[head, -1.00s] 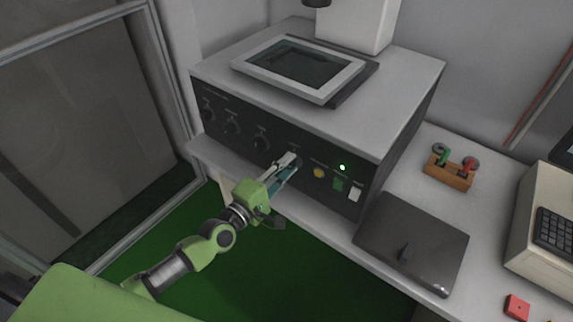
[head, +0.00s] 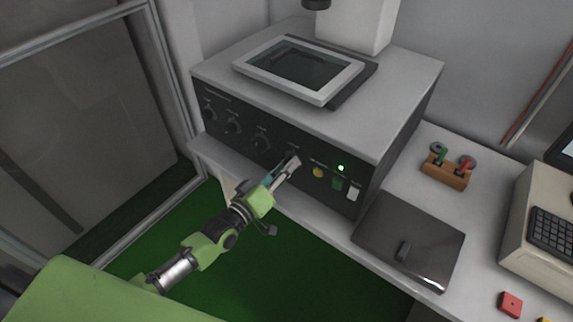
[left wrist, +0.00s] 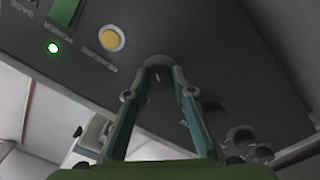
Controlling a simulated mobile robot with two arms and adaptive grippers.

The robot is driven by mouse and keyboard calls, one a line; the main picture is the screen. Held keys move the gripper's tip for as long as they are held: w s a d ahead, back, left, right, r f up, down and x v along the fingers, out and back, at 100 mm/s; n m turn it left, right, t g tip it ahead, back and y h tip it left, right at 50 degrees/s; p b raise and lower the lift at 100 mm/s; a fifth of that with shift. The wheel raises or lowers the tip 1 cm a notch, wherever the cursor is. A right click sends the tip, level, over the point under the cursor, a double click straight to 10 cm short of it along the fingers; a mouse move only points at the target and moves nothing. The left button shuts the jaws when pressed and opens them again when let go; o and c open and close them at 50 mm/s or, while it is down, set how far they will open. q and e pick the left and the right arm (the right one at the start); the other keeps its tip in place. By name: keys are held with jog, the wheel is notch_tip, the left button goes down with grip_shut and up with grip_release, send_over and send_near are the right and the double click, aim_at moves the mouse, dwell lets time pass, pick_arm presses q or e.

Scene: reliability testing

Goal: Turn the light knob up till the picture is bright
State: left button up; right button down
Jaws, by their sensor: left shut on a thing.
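A dark instrument box has a row of black knobs on its front. My left gripper (head: 290,166) is shut on the rightmost knob (left wrist: 158,72), just left of the yellow button. In the left wrist view its two fingers (left wrist: 157,85) stand on either side of that knob. The knob's label is not readable, so I cannot tell by name that it is the light knob. The screen (head: 303,63) on top of the box is dark grey with no clear picture. My right gripper is not in view.
Another knob (head: 261,142) is close on the left. A dark flat plate (head: 408,240) lies on the bench.

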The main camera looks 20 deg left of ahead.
pick_arm(q)
jog(key=m+p, duration=0.1)
jog(key=m, duration=0.8)
jog(key=shift+f, duration=0.15)
jog(key=shift+m, duration=0.4)
jog(key=o, duration=1.1)
jog(key=v, duration=1.2)
